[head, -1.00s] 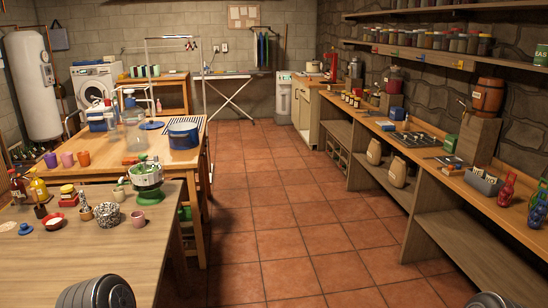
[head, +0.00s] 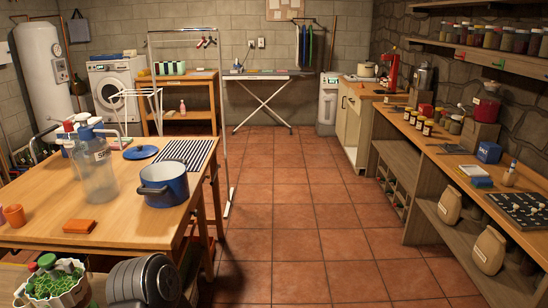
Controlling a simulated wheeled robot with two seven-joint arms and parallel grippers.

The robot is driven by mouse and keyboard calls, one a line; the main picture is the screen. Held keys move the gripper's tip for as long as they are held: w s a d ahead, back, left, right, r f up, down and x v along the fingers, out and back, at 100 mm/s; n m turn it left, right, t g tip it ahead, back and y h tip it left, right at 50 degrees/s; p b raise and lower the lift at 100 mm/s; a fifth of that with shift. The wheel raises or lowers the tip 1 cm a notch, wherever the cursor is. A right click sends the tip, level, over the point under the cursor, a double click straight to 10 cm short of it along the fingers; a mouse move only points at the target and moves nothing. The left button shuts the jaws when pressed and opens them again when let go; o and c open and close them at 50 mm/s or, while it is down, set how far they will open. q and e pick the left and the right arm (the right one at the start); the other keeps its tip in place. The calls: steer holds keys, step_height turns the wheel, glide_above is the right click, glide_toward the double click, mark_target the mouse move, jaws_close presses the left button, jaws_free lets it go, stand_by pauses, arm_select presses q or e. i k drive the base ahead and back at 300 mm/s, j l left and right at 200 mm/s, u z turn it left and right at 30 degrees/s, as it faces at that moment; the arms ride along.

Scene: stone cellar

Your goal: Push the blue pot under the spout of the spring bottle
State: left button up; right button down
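The blue pot (head: 172,191), open on top with a pale inside, stands on the wooden table near its right edge. A large clear bottle (head: 99,182) with a blue top and a label starting with "S" stands to its left; it looks like the spring bottle. The pot and bottle are apart, with bare tabletop between them. The exact shape of the bottle's spout is hard to make out.
On the table (head: 135,229), a blue lid (head: 141,153) and striped cloth (head: 188,153) lie behind the pot. An orange block (head: 79,226) lies in front. A green-filled planter (head: 54,285) is at lower left. The tiled floor (head: 300,220) to the right is clear.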

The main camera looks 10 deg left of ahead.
mark_target(164, 184)
steer(key=i, duration=2.15)
steer(key=u, duration=2.7)
steer(key=l, duration=0.1)
